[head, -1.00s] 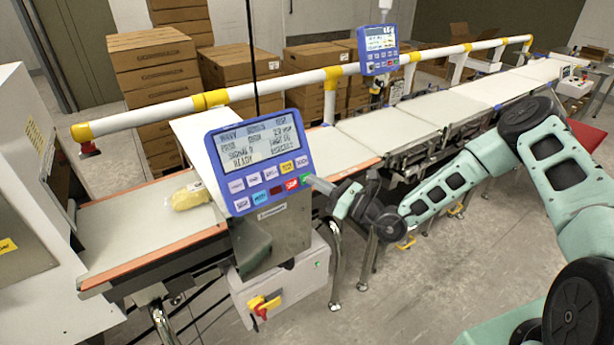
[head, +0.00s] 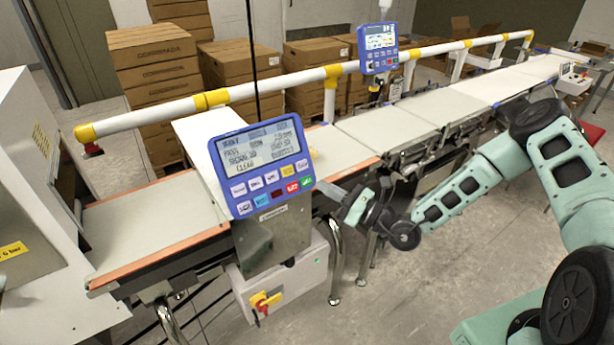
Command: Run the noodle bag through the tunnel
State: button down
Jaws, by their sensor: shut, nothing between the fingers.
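The blue control panel (head: 258,163) faces me, with a lit text screen (head: 262,150) above two rows of coloured buttons. The green button (head: 307,181) is at its lower right. My gripper (head: 322,188) is shut and empty, just right of the panel and apart from the green button. The infeed belt (head: 140,220) left of the tunnel is bare.
Further belts (head: 385,132) run to the right and look empty. A white and yellow rail (head: 270,86) runs behind them, with a second blue display (head: 380,48). A grey box with a red and yellow switch (head: 264,302) sits below the panel. Stacked cartons (head: 160,60) stand behind.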

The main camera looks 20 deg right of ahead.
jog(key=shift+s+r, duration=0.15)
jog(key=shift+s, duration=0.15)
jog(key=shift+d, duration=0.1)
jog(key=s+r+p, duration=0.1)
jog(key=s+d+p, duration=0.1)
jog(key=s, duration=0.1)
jog(key=s+r+p, duration=0.1)
jog(key=s+p, duration=0.1)
jog(key=shift+d+r, duration=0.3)
jog(key=shift+r, duration=0.05)
dwell(0.9)
